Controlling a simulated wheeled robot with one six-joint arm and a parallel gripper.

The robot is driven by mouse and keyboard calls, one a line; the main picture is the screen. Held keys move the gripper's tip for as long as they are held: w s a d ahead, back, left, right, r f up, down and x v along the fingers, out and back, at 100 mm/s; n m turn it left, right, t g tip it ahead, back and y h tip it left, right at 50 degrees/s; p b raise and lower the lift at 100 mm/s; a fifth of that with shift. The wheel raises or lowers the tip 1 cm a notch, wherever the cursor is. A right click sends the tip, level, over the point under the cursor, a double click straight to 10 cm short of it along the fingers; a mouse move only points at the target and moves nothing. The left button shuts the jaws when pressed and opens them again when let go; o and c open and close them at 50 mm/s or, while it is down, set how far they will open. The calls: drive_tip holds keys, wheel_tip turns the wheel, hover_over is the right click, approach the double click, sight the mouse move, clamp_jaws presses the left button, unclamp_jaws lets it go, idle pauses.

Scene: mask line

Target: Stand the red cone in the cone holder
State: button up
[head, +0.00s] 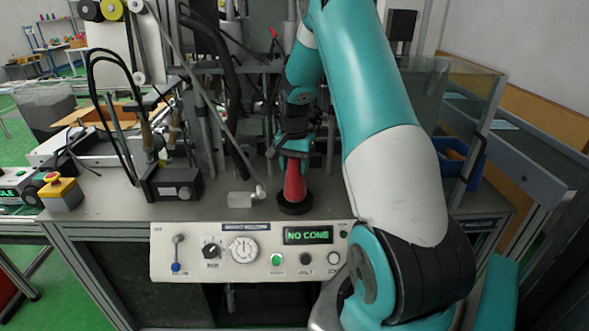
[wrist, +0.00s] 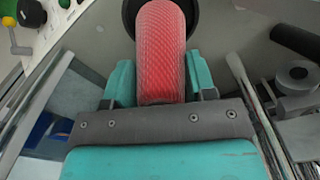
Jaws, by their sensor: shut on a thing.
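The red cone (head: 294,182) is held in my gripper (head: 292,154) above the front of the machine table. The cone looks close to upright, its lower end over or in the round black cone holder (head: 295,205). In the wrist view the red cone (wrist: 161,50) has a mesh-like surface and sits between the two teal fingers of my gripper (wrist: 160,85), which are shut on it. The dark ring of the cone holder (wrist: 128,14) shows behind the cone's far end. I cannot tell whether the cone touches the holder's bottom.
The control panel (head: 250,252) along the table's front has knobs, a dial and a green display reading "NO CONE" (head: 308,235). A grey fitting (head: 246,197) stands left of the holder. A black block (head: 172,183) is farther left. Posts and hoses crowd the back. A blue bin (head: 459,160) is at right.

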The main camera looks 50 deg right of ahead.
drive_tip(key=shift+f, duration=0.9)
drive_tip(key=shift+f, duration=0.2)
drive_tip(key=o, duration=1.3)
drive_tip(key=shift+r, duration=0.1)
drive_tip(key=shift+o, duration=0.2)
